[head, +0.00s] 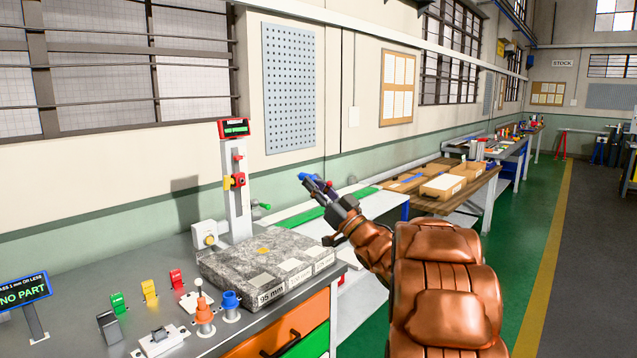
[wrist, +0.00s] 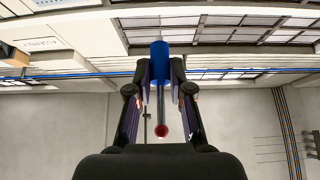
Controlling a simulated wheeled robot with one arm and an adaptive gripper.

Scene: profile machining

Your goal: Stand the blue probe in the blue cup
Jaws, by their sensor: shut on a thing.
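My gripper (head: 325,194) is raised in the air past the right end of the bench, higher than the stone block. It is shut on the blue probe (head: 308,179), whose blue end sticks out beyond the fingers toward the upper left. In the wrist view the blue probe (wrist: 159,62) sits between the two fingers (wrist: 160,85), with a thin stem and a red ball at its other end. The blue cup (head: 231,304) stands on the bench's front part, below and left of my gripper. The wrist view does not show the cup.
An orange cup (head: 205,320) with a probe standing in it is left of the blue cup. A speckled stone block (head: 262,262) and a tall gauge stand (head: 236,195) are behind the cups. Small coloured blocks, including a yellow one (head: 149,290), stand to the left.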

